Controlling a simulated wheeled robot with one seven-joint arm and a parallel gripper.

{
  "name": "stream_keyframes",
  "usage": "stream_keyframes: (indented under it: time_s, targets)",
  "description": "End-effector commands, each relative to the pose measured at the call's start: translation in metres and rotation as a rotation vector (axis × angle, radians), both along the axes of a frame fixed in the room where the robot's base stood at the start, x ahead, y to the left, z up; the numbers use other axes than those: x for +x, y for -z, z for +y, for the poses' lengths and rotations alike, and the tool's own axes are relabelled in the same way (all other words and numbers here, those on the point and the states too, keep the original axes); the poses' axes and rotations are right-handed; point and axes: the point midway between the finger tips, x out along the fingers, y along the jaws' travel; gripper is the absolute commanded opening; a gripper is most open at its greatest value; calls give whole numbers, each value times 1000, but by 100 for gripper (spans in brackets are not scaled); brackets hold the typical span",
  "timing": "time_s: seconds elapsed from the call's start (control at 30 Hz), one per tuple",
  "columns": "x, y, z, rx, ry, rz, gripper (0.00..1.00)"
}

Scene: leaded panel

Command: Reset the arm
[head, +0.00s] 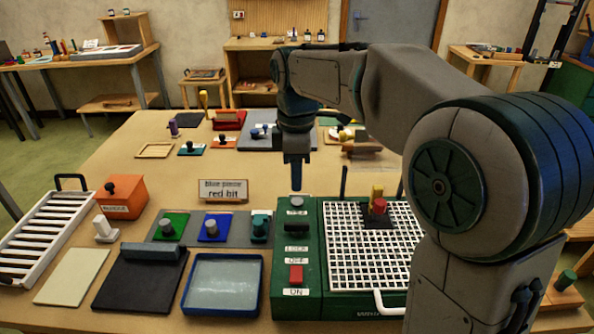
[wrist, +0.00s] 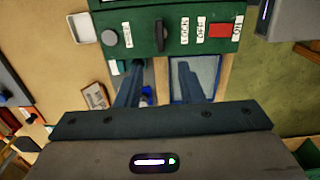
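My arm reaches in from the right of the head view. My gripper (head: 296,186) points down above the back end of a green machine (head: 309,262), close over its grey round knob (head: 296,202). In the wrist view my gripper (wrist: 158,68) has its two fingers apart, with nothing between them. The wrist view also shows the grey knob (wrist: 110,38), a black lever (wrist: 160,36) and a red switch (wrist: 220,30) on the machine. I cannot tell whether the fingers touch anything.
A white grid (head: 350,250) on the machine carries a red-topped piece (head: 379,206). A sign (head: 223,190) reads "blue piece red bit". Bare table lies behind it.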

Motion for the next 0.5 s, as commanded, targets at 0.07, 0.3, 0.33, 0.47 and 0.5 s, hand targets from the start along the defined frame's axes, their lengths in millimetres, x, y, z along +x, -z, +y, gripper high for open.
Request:
stream_keyframes:
  time_s: [0.07,0.3,0.33,0.47,0.5]
  targets:
    - [0,-1,0,0,0,0,35]
    - [0,0,0,0,0,0,35]
    - [0,0,0,0,0,0,35]
    - [-15,0,-13,-9,113,-25,35]
    - [-22,1,-20,-11,177,-39,35]
